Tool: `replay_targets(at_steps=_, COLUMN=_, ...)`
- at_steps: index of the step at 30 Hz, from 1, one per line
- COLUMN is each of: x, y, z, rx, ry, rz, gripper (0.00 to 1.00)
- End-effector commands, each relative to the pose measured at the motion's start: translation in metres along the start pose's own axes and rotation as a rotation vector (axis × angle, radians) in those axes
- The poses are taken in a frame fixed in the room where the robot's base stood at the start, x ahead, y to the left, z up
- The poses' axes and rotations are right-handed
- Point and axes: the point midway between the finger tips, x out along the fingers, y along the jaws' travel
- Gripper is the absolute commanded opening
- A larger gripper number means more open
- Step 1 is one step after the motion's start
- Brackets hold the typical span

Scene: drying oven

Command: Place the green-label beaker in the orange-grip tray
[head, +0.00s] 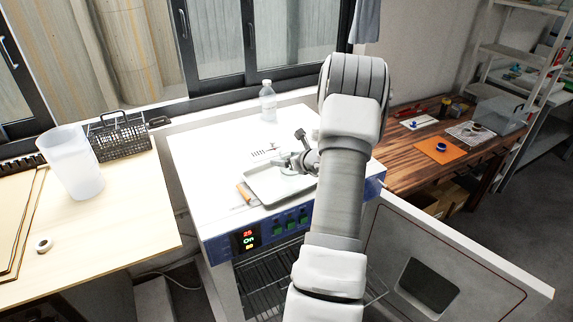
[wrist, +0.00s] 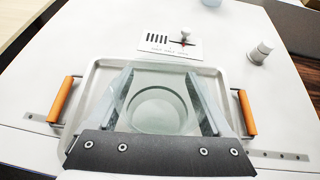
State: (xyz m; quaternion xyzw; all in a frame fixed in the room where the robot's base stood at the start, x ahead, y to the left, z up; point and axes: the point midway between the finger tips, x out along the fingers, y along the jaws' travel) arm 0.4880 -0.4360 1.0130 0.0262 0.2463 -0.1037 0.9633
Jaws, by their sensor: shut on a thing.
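A clear glass beaker (wrist: 160,105) sits between the fingers of my gripper (wrist: 163,92) in the wrist view, and the gripper is shut on it. No green label is visible on it from this angle. The pale metal tray (wrist: 88,108) with an orange grip at each side lies below the beaker. In the head view the tray (head: 262,188) rests on the white oven top, and my gripper (head: 294,162) is over its far right part, partly hidden by my arm. I cannot tell whether the beaker touches the tray floor.
A clear bottle (head: 268,101) stands at the back of the oven top. A printed card (wrist: 170,45) and a small capped container (wrist: 261,52) are beyond the tray. The oven door (head: 455,262) hangs open at the right. A plastic jug (head: 72,165) and wire basket (head: 122,140) stand left.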

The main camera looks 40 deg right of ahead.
Motion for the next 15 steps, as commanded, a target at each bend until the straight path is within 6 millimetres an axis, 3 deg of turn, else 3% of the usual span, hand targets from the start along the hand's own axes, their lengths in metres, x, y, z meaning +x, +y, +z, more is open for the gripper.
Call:
replay_targets(at_steps=4, x=0.009, y=0.0, z=-0.018, rx=0.003, ry=0.002, rz=0.0, gripper=0.25)
replay_targets(at_steps=15, x=0.012, y=-0.001, z=-0.022, rx=0.0, ry=-0.001, rz=0.0, gripper=0.25)
